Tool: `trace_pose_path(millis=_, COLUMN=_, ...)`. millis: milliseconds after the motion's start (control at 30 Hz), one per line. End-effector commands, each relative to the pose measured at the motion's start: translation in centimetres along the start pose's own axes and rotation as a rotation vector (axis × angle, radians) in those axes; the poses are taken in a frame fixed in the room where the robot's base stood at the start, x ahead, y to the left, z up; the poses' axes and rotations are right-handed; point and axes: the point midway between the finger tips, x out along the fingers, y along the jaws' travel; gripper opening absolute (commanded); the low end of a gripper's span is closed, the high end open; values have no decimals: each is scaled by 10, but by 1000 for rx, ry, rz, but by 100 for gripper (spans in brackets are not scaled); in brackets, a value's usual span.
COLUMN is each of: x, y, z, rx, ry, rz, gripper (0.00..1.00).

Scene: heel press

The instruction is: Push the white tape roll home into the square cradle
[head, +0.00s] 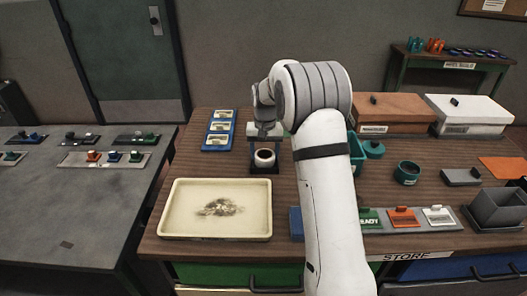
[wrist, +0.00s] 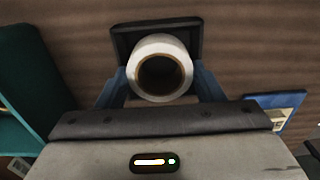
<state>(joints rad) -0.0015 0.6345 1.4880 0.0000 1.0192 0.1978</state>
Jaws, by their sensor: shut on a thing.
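The white tape roll (head: 264,158) stands at the dark square cradle (head: 261,188) on the brown table in the head view. In the wrist view the roll (wrist: 161,70) shows its open brown core, with the cradle (wrist: 187,31) behind it. My gripper (wrist: 161,88) has a blue finger on each side of the roll and is shut on it. In the head view my gripper (head: 265,140) is just above and behind the roll, partly hidden by my arm. I cannot tell how deep the roll sits in the cradle.
A cream tray (head: 180,228) lies in front and left of the cradle. A blue card rack (head: 218,146) stands to its left. A teal bin (head: 356,160) is to the right, beyond my arm. Several labelled tiles and a grey box (head: 498,209) fill the right side.

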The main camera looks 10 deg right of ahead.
Motion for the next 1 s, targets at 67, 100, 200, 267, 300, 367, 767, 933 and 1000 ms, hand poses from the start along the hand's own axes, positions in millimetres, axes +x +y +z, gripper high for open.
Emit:
trace_pose_path(millis=67, x=2, y=0, z=0, rx=0, ry=0, rz=0, gripper=34)
trace_pose_path(millis=100, x=2, y=0, z=0, rx=0, ry=0, rz=0, gripper=34)
trace_pose_path(millis=200, x=2, y=0, z=0, rx=0, ry=0, rz=0, gripper=34)
trace_pose_path(millis=267, x=2, y=0, z=0, rx=0, ry=0, rz=0, gripper=34)
trace_pose_path(millis=300, x=2, y=0, z=0, rx=0, ry=0, rz=0, gripper=34)
trace_pose_path(millis=367, x=2, y=0, z=0, rx=0, ry=0, rz=0, gripper=34)
trace_pose_path(millis=767, x=4, y=0, z=0, rx=0, ry=-1, rz=0, gripper=34)
trace_pose_path(millis=933, x=5, y=0, z=0, rx=-1, ry=-2, rz=0, gripper=34)
trace_pose_path(millis=1000, x=5, y=0, z=0, rx=-1, ry=-2, rz=0, gripper=67)
